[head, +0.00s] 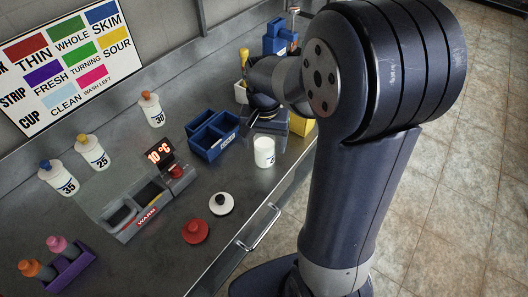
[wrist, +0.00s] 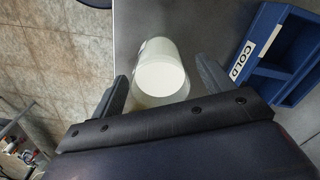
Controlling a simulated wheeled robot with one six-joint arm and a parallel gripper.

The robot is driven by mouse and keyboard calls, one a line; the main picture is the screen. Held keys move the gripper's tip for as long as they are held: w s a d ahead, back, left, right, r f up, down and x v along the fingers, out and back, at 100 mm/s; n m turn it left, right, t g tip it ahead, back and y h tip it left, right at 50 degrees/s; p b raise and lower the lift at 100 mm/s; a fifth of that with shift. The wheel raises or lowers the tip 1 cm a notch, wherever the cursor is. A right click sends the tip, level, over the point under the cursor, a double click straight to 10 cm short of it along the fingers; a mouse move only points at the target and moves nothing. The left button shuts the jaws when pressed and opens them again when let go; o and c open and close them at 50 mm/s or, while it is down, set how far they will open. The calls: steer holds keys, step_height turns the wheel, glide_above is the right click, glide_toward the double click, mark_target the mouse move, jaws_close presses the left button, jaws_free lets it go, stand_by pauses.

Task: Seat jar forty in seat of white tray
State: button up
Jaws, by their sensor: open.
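A white, capless jar (head: 264,152) stands on the grey bench near its front edge. Its label is turned partly away, so I cannot read whether it is forty. In the wrist view the same jar (wrist: 162,62) lies between the two fingers of my gripper (wrist: 161,80), which is open. A gap shows on each side of the jar. In the head view my arm hides part of the bench behind the gripper.
A blue two-part box (head: 212,135) is left of the jar, marked COLD in the wrist view (wrist: 285,50). A warmer (head: 142,210), a red lid (head: 195,231), a white lid (head: 222,203) and a purple rack (head: 72,270) are further left. Capped jars (head: 92,152) stand behind.

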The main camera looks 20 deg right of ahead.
step_height(320, 180, down, 2)
steer(key=shift+f, duration=0.15)
steer(key=c, duration=1.2)
steer(key=shift+c, duration=0.4)
steer(key=shift+r, duration=0.25)
